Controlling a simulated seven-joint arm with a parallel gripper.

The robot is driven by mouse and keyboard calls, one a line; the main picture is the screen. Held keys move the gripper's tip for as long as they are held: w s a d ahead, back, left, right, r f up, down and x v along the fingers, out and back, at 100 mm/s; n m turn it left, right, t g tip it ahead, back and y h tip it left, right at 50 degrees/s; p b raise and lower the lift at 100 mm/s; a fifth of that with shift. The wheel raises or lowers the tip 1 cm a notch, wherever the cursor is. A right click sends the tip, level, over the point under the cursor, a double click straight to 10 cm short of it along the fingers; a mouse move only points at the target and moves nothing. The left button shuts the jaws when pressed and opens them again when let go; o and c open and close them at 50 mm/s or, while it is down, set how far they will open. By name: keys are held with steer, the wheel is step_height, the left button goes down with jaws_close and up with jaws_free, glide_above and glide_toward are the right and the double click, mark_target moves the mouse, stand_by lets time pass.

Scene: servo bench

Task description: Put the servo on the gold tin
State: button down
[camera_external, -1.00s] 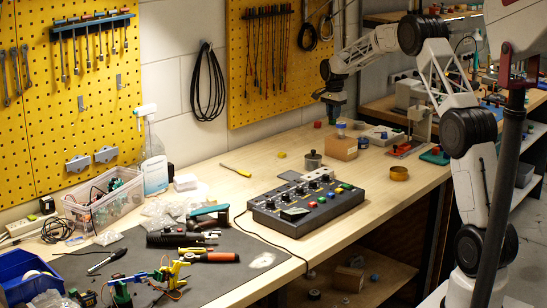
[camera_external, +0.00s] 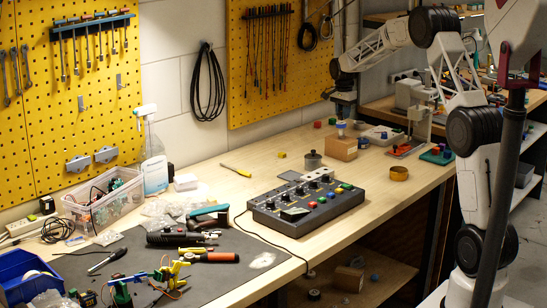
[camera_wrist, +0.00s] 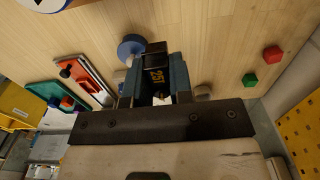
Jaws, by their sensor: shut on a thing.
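The servo (camera_wrist: 156,77), a dark block marked "25T", is held between the two fingers of my gripper (camera_wrist: 152,66) in the wrist view. My gripper (camera_external: 345,114) is above the back right of the bench in the external view, where the servo is too small to make out. The gold tin (camera_external: 399,173) is a short, round, gold ring-like tin near the bench's front right edge. It stands to the right of and nearer than my gripper, apart from it. I cannot make out the tin in the wrist view.
A wooden block (camera_external: 343,149) stands below my gripper. Red (camera_wrist: 272,53) and green (camera_wrist: 249,79) cubes lie nearby. A grey weight-like pot (camera_external: 312,160) and a control box (camera_external: 306,207) stand left of the tin. Bare wood surrounds the tin.

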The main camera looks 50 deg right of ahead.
steer(key=s+a+f, duration=0.1)
steer(key=s+a, duration=0.5)
steer(key=s, duration=1)
steer(key=s+a+f, duration=0.1)
steer(key=s+a, duration=0.5)
steer(key=s, duration=1)
steer(key=s+a+f, duration=0.1)
steer(key=s+a, duration=0.5)
steer(key=s, duration=1)
steer(key=shift+a, duration=0.1)
glide_above(399, 169)
steer(key=shift+f, duration=0.75)
steer(key=shift+f, duration=1.8)
